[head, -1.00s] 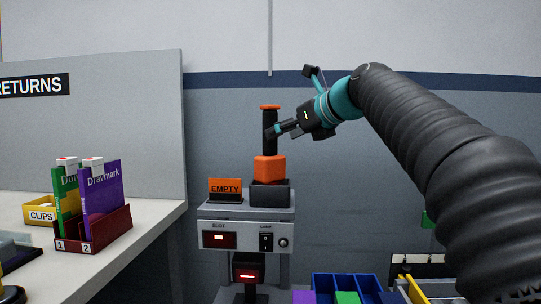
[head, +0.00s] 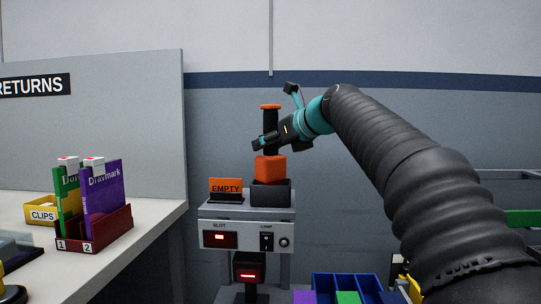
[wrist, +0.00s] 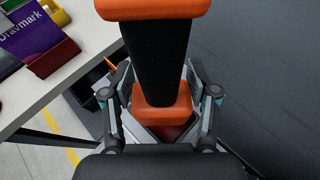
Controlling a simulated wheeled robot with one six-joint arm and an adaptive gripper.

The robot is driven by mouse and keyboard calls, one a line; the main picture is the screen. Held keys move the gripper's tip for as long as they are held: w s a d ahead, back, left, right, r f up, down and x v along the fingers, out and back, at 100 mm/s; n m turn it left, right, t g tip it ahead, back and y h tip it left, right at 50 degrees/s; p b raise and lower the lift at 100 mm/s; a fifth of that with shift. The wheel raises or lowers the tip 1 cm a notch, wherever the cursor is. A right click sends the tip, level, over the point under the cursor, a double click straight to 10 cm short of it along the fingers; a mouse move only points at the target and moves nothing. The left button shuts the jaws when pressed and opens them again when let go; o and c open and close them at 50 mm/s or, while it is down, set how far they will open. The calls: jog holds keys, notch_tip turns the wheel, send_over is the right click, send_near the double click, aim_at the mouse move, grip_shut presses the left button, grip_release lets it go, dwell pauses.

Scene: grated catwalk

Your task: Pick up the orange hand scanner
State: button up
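The orange hand scanner (head: 270,170) stands upright in a dark grey holder (head: 271,193) on top of a grey stand. It has an orange block at the bottom, a black handle and an orange cap on top. My gripper (head: 264,142) is at the black handle, reaching in from the right. In the wrist view the handle (wrist: 158,48) stands between the two fingers of my gripper (wrist: 158,92), one on each side. The fingers look open, with narrow gaps beside the handle. The scanner's lower end is hidden in the holder.
An orange EMPTY card (head: 225,187) stands left of the holder. Below is a panel (head: 247,236) with a red-lit slot and a lamp switch. A table on the left bears a red rack (head: 120,231) with green and purple boxes. Blue bins (head: 333,284) sit low in front.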

jog(key=c, duration=0.8)
grip_shut()
jog(key=shift+r, duration=0.1)
